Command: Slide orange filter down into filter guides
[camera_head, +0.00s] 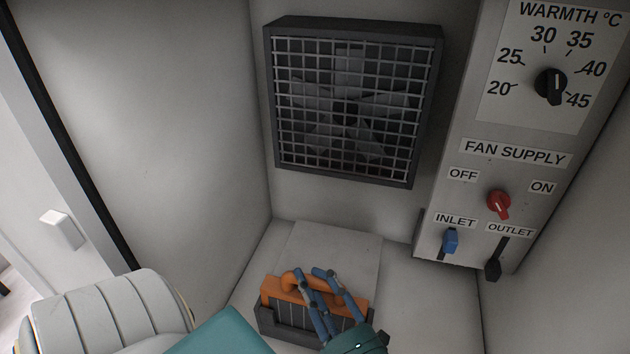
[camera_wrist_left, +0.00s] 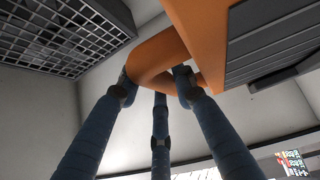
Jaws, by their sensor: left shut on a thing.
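The orange filter (camera_head: 273,289) is low in the middle of the head view, with an orange top edge, a loop handle and grey pleats below. In the left wrist view, its orange handle (camera_wrist_left: 150,58) and a grey ribbed face show close up. My left gripper (camera_head: 308,277) has its blue fingers shut around the handle; the fingers also show in the left wrist view (camera_wrist_left: 160,88). A dark grey frame (camera_head: 268,322) surrounds the lower part of the filter; it may be the filter guides, but I cannot tell how deep the filter sits. My right gripper is not in view.
A caged fan (camera_head: 350,100) hangs on the back wall above. A control panel (camera_head: 515,150) with a red switch and two sliders stands at right. A pale slanted panel (camera_head: 335,250) lies behind the filter. Walls close in on both sides.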

